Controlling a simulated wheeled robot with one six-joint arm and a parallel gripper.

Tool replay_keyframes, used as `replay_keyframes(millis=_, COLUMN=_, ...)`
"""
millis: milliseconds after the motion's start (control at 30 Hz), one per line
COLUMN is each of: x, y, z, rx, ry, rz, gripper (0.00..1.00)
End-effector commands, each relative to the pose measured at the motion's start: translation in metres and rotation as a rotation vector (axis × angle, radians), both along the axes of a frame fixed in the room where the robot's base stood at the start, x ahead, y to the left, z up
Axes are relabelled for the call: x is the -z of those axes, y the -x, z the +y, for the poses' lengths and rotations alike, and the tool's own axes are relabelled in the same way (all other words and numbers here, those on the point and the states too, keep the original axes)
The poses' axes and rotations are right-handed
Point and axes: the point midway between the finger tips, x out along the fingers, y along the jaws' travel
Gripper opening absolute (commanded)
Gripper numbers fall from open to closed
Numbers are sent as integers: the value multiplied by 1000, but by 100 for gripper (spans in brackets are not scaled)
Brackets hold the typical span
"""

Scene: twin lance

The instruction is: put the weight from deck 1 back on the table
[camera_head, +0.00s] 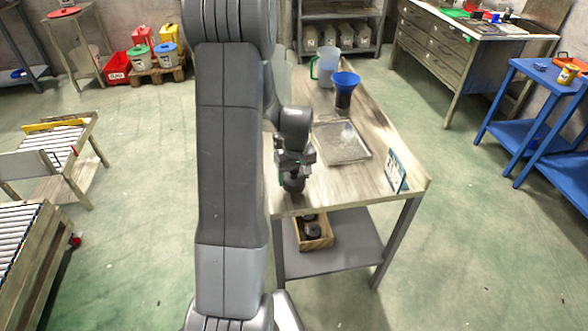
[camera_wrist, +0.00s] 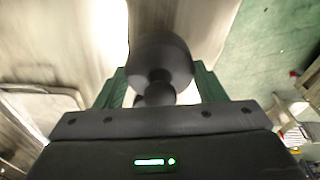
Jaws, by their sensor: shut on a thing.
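My gripper (camera_head: 293,160) is over the near left part of the wooden-topped table (camera_head: 345,186), pointing down. It is shut on a dark weight (camera_head: 293,184), which hangs below the jaws near the table's left edge. In the wrist view the weight (camera_wrist: 160,62) shows as a round black body with a narrower knob between the green fingers of my gripper (camera_wrist: 160,88). I cannot tell whether its base touches the tabletop. Which place is deck 1 is not clear from these views.
A clear shallow tray (camera_head: 341,142), a blue funnel on a dark holder (camera_head: 345,88), a clear jug (camera_head: 327,68) and a small sign (camera_head: 396,171) stand on the table. A wooden box (camera_head: 313,233) with dark round pieces sits on the lower shelf. The front tabletop is bare.

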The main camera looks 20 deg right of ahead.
Motion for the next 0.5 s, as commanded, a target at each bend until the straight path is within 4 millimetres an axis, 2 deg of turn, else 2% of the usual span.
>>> replay_keyframes(millis=200, x=22, y=0, z=0, rx=-1, ry=0, rz=0, gripper=6)
replay_keyframes(millis=500, x=24, y=-1, z=0, rx=-1, ry=1, rz=-2, gripper=6)
